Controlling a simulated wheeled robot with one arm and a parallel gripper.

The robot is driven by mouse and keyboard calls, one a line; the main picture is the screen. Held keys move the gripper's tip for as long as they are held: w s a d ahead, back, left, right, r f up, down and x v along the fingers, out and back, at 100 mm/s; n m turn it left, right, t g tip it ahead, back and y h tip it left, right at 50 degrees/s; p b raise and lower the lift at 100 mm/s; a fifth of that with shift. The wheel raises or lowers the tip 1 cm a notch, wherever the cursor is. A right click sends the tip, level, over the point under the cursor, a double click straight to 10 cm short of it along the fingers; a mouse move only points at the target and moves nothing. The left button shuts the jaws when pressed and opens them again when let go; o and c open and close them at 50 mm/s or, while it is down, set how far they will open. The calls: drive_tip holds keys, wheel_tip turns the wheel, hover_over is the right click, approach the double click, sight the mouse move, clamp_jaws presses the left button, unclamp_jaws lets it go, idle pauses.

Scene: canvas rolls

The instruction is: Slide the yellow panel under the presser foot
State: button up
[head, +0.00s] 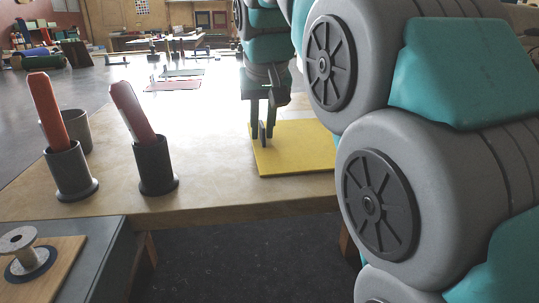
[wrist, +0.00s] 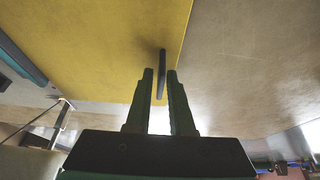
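The yellow panel (head: 300,150) lies flat on the wooden table and fills the upper left of the wrist view (wrist: 90,45). A thin dark upright tab (wrist: 161,70) stands near the panel's edge. My gripper (head: 263,125) is over the panel, pointing down. In the wrist view its two fingers (wrist: 161,75) are apart, one on each side of the tab, with a gap showing on both sides. I cannot pick out the presser foot for certain; my arm hides the right part of the head view.
Two dark cups (head: 70,175) (head: 157,168) with red-orange handled items stand left on the table (head: 220,190), with a grey cup (head: 78,130) behind. A spool (head: 22,245) sits on a board at lower left. The table between cups and panel is clear.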

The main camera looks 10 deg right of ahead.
drive_tip(key=shift+r, duration=0.15)
drive_tip(key=shift+r+p, duration=1.3)
drive_tip(key=shift+r, duration=0.55)
drive_tip(key=o, duration=0.6)
drive_tip(key=shift+c, duration=0.2)
drive_tip(key=shift+r, duration=0.1)
